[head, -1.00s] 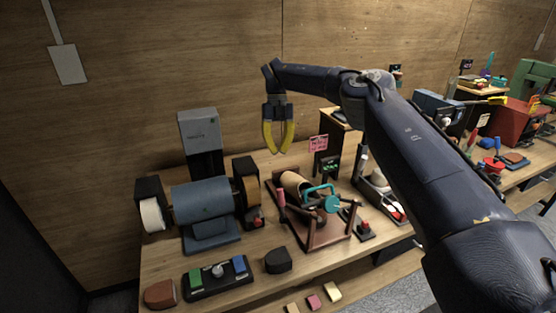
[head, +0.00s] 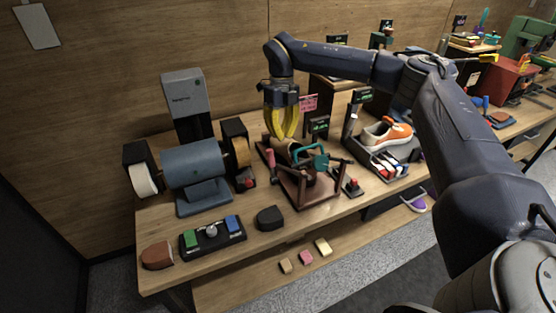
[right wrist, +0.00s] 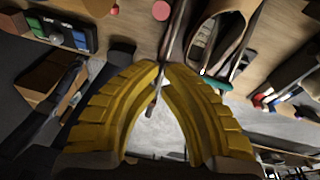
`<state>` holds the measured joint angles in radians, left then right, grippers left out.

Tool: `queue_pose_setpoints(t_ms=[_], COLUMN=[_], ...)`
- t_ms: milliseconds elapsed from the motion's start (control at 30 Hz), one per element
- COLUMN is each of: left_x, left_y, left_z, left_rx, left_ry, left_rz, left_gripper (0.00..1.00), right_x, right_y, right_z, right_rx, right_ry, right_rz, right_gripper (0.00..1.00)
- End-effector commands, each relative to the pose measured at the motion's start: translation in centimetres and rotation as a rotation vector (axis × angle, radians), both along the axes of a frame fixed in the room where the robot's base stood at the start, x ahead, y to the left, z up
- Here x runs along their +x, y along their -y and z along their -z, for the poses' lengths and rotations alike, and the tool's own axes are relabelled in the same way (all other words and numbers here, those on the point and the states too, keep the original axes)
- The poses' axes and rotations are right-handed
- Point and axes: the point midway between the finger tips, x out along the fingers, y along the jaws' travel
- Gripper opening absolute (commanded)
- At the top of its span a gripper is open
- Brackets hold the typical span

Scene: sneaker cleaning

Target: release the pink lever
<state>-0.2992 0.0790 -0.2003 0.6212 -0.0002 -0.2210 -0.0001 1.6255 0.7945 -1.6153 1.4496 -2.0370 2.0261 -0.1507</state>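The pink lever (head: 269,158) stands upright at the left side of the brown-framed fixture (head: 311,198) on the bench. My right gripper (head: 282,138) points down just behind and above this lever. Its yellow fingers curve in until their tips meet or nearly meet. In the right wrist view, the tips (right wrist: 163,66) lie over a thin dark rod; I cannot tell whether they touch it. The pink lever looks apart from the fingers. A tan roll (head: 281,150) is partly hidden below the gripper. My left gripper is not in view.
A blue grinder (head: 194,165) stands left of the fixture. A control box with green and blue buttons (head: 212,236) sits in front. A teal handle (head: 312,156) crosses the fixture. An orange-and-white shoe (head: 387,135) lies right. A pink sign (head: 308,103) stands behind.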

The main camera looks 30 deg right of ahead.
Motion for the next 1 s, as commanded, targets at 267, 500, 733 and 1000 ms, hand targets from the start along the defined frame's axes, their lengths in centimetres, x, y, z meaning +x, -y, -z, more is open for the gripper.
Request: queue_pose_setpoints(t_ms=[267,500,733,1000], left_x=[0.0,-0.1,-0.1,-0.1], left_y=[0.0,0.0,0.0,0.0], left_z=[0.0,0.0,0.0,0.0], left_rx=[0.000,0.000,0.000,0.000], left_ry=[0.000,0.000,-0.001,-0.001], left_rz=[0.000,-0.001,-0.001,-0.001], left_gripper=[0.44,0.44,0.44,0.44], right_x=[0.5,0.2,-0.1,-0.3], right_y=[-0.9,-1.1,-1.3,-1.4], right_z=[0.3,3.4,6.7,9.1], right_rx=[-0.033,-0.034,-0.033,-0.034], right_ry=[0.078,0.074,0.075,0.076], right_rz=[-0.008,-0.005,-0.005,-0.003], right_gripper=[0.00,0.00,0.00,0.00])
